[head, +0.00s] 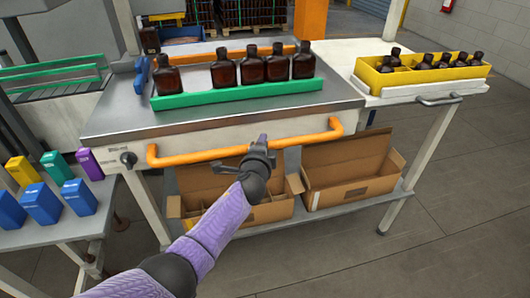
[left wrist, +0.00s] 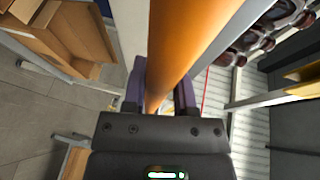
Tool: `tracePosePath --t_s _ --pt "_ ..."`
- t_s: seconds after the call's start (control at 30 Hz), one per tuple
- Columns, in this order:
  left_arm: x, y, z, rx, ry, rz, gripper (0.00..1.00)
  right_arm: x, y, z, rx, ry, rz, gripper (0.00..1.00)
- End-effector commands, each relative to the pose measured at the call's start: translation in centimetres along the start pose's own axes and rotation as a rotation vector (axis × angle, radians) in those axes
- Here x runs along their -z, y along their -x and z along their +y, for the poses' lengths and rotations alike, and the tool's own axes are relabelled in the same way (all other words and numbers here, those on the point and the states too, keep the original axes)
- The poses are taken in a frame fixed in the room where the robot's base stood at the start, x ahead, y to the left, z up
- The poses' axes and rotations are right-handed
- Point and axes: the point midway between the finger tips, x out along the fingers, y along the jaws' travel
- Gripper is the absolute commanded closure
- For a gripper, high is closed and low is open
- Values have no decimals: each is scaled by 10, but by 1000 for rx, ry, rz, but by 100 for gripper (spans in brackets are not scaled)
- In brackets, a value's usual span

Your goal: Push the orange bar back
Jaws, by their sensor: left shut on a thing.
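The orange bar (head: 213,152) runs along the front of the steel table, below its top edge. My left gripper (head: 261,146) is at the bar, right of its middle, and is shut on it. In the left wrist view the bar (left wrist: 174,50) passes between the two fingers of the gripper (left wrist: 159,92). My right gripper is in neither view.
Several amber bottles (head: 224,72) stand behind a green rail (head: 236,93) on the table. A yellow crate (head: 398,77) with bottles is at the right. Open cardboard boxes (head: 350,180) sit on the shelf below. Coloured cartons (head: 76,196) stand at the left.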

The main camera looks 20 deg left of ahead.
Motion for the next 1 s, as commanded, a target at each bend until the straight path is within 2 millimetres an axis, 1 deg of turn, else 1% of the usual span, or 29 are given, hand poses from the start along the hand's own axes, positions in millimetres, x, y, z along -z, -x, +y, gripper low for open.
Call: tracePosePath --t_s 0.2,0.6,0.63,0.67,0.7,0.77,0.8,1.0 --pt "-2 -4 -1 0 -1 -1 100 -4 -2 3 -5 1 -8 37" --pt "-3 -5 -3 4 -1 -2 100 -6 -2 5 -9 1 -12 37" --pt "-3 -5 -3 4 -1 -2 63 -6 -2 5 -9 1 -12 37" --pt "-3 -5 -3 4 -1 -2 57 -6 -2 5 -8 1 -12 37" --pt "-3 -5 -3 4 -1 -2 48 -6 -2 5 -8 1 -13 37" --pt "-2 -5 -3 3 -1 -1 36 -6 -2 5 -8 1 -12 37" --pt "-2 -5 -2 2 -1 -1 30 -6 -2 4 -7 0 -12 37" --pt "-2 -5 -1 1 -1 0 30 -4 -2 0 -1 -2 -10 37"
